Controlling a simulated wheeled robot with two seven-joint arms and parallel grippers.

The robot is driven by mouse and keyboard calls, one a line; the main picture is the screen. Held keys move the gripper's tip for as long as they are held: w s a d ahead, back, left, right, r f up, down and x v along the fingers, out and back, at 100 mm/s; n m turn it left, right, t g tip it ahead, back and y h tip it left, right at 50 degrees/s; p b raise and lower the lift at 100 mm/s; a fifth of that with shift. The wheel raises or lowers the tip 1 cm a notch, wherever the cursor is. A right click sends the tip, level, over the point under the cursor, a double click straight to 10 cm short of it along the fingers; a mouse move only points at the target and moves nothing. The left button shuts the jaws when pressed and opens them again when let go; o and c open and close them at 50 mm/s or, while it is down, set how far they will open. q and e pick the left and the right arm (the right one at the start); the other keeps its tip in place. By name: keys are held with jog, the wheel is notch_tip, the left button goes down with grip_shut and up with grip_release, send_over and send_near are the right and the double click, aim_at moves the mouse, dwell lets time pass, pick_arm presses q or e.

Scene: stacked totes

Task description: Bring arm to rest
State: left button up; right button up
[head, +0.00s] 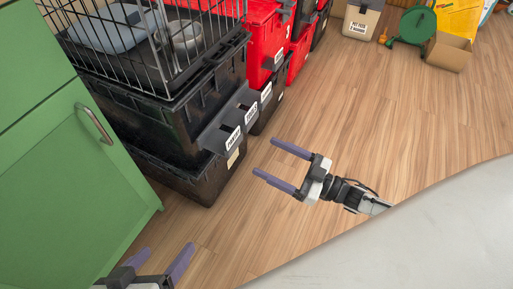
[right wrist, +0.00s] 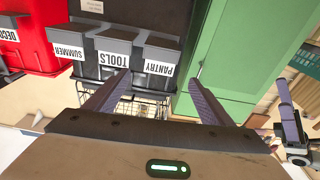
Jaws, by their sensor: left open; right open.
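My right gripper (head: 266,158) is open and empty above the wood floor, to the right of the stacked black totes (head: 170,130) and apart from them in the head view. In the right wrist view its two purple fingers (right wrist: 160,78) are spread with nothing held. Beyond them show black totes with labels reading PANTRY, TOOLS and SUMMER (right wrist: 120,48). My left gripper (head: 160,262) is at the bottom left edge of the head view, open and empty, near the green cabinet. Part of it is cut off by the frame.
A green cabinet (head: 70,190) stands at the left. A wire cage (head: 160,40) sits on the black stack. Red totes (head: 262,40) stand behind. A cardboard box (head: 448,52) and green reel (head: 412,25) are at the back right. The middle floor (head: 350,120) is clear.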

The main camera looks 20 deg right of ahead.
pick_arm(q)
jog(key=shift+a, duration=0.15)
pick_arm(e)
jog(key=shift+v, duration=0.85)
jog(key=shift+r, duration=0.1)
